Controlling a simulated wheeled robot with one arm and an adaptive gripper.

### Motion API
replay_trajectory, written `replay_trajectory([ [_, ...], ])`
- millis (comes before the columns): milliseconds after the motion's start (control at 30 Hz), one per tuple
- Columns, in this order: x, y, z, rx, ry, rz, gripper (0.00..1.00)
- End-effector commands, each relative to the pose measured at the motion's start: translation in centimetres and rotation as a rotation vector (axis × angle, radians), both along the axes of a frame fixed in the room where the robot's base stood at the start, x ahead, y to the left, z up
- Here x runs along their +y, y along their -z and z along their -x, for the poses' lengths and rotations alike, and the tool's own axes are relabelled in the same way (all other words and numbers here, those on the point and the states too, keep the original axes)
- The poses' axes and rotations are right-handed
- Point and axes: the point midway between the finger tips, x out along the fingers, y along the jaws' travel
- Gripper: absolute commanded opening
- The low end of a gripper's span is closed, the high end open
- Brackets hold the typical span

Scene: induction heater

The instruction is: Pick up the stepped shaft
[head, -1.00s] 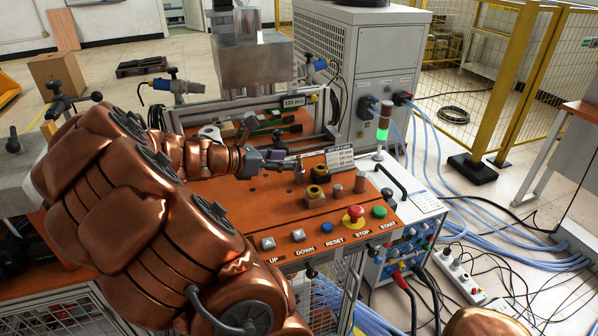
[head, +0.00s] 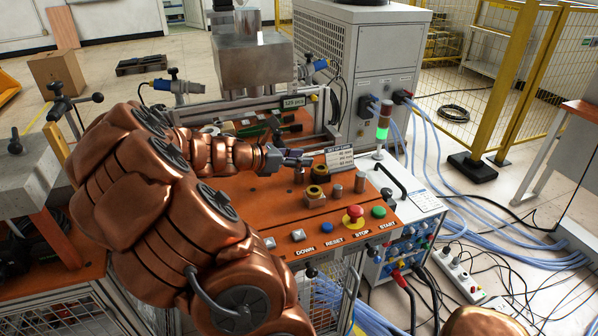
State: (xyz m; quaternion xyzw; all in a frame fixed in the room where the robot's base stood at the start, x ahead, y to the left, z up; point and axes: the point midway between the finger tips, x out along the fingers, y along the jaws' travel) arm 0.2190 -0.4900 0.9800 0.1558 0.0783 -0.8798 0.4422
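My gripper (head: 299,158), grey at the end of my copper-coloured arm, is over the back part of the orange worktop (head: 255,201). It points right, towards the set-up card (head: 339,160). Its fingers are too small to tell whether they are open or shut. A small dark upright part (head: 298,176) stands just below the fingertips; I cannot tell if they touch. I cannot tell which of these parts is the stepped shaft.
Brass hex fittings (head: 314,196) stand between the gripper and the cylinders. The front edge carries buttons and a red emergency stop (head: 354,214). A green-lit signal lamp (head: 383,120) rises at the right, and a grey metal block (head: 252,60) stands behind.

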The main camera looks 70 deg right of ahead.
Motion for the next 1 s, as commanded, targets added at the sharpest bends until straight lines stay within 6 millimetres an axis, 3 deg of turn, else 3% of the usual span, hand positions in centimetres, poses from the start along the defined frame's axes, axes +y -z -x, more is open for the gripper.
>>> replay_trajectory([
  [333,0.0,0.0,0.0,0.0,0.0,0.0,0.0],
  [833,0.0,-0.1,0.0,0.001,0.0,0.001,0.0],
  [1000,0.0,-1.5,0.0,-0.001,0.0,0.003,0.0],
])
